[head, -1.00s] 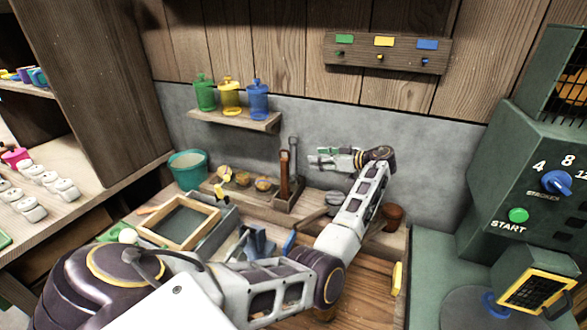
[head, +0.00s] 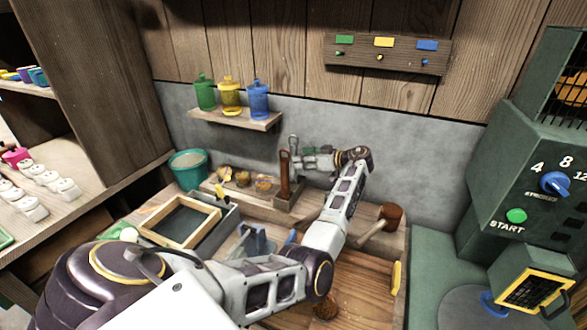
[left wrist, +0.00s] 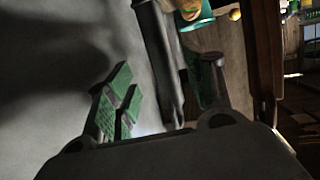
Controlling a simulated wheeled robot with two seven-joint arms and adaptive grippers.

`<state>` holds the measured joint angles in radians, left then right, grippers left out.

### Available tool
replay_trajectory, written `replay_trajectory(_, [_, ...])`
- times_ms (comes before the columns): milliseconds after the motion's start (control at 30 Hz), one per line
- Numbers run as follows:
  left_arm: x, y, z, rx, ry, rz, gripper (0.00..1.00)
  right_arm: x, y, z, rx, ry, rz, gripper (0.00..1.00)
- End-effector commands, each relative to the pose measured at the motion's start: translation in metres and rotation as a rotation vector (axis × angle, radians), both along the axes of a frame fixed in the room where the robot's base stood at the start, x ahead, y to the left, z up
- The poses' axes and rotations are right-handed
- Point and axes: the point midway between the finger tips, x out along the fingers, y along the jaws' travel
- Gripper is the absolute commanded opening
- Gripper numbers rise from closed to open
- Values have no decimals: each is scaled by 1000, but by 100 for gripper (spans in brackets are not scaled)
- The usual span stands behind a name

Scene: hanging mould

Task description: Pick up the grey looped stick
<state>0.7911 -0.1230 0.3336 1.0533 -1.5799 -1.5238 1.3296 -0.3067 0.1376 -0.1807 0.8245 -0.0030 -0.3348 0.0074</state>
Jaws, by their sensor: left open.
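The grey looped stick (head: 293,148) stands upright in a wooden holder at the back of the bench, by the grey wall. Its looped top shows in the head view; its lower part is partly hidden. My left gripper (head: 306,160) is open and reaches it from the right, with its fingertips close to the stick. In the left wrist view, the grey shaft (left wrist: 164,65) runs between the green-padded finger on the left and the dark finger on the right. I cannot tell whether either finger touches it. My right gripper is not in view.
A brown handle (head: 284,175) stands just left of the stick. A shelf (head: 236,119) with bottles hangs above. A brown mallet (head: 388,216) lies right of my arm.

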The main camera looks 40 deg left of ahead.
Motion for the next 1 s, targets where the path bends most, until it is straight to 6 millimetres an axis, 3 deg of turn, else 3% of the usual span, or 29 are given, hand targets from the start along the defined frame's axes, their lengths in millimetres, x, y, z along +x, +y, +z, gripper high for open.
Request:
replay_trajectory(233, [-5,14,-7,0,2,1,53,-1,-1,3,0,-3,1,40])
replay_trajectory(533, [-10,43,-18,1,0,1,53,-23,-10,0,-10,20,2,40])
replay_trajectory(1000, [-10,47,-20,0,0,0,53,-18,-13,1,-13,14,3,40])
